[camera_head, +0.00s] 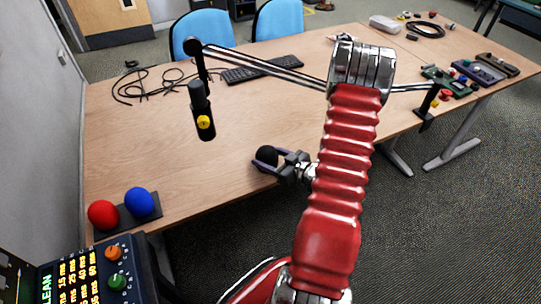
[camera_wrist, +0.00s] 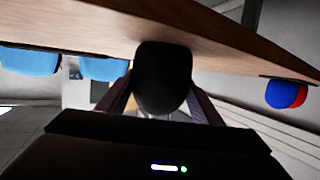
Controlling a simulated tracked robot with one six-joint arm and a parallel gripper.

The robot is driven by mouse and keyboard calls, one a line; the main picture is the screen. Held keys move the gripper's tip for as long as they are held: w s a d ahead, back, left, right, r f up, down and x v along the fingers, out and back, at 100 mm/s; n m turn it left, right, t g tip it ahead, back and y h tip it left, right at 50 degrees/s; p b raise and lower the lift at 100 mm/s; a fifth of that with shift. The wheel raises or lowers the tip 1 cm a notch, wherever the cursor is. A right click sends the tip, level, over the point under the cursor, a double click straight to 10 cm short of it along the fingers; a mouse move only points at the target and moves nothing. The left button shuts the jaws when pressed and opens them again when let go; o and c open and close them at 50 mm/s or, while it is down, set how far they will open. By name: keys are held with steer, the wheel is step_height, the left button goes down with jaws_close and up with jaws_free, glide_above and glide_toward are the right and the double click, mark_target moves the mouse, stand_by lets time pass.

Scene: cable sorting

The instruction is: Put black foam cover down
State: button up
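The black foam cover (camera_head: 266,154) is a dark rounded piece at the front edge of the wooden table in the head view. My gripper (camera_head: 273,161) is around it, and its fingers are closed against the cover's two sides. In the wrist view the cover (camera_wrist: 163,78) fills the space between the two fingers. It overlaps the table's edge there. I cannot tell whether it touches the tabletop. A red foam cover (camera_head: 103,214) and a blue foam cover (camera_head: 142,202) sit on a black stand (camera_head: 121,216) at the table's left front corner.
The wooden table (camera_head: 130,150) is bare around the gripper. A microphone on a boom arm (camera_head: 200,105) hangs behind it to the left. Black cables (camera_head: 145,84) and a keyboard (camera_head: 262,69) lie at the back. Circuit boards and boxes (camera_head: 478,72) are at the far right.

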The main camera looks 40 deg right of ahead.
steer(key=o, duration=0.3)
steer(key=shift+o, duration=0.2)
steer(key=shift+s+r, duration=0.1)
steer(key=shift+r, duration=0.05)
steer(key=v, duration=1.2)
stand_by(0.4)
steer(key=shift+w, duration=0.25)
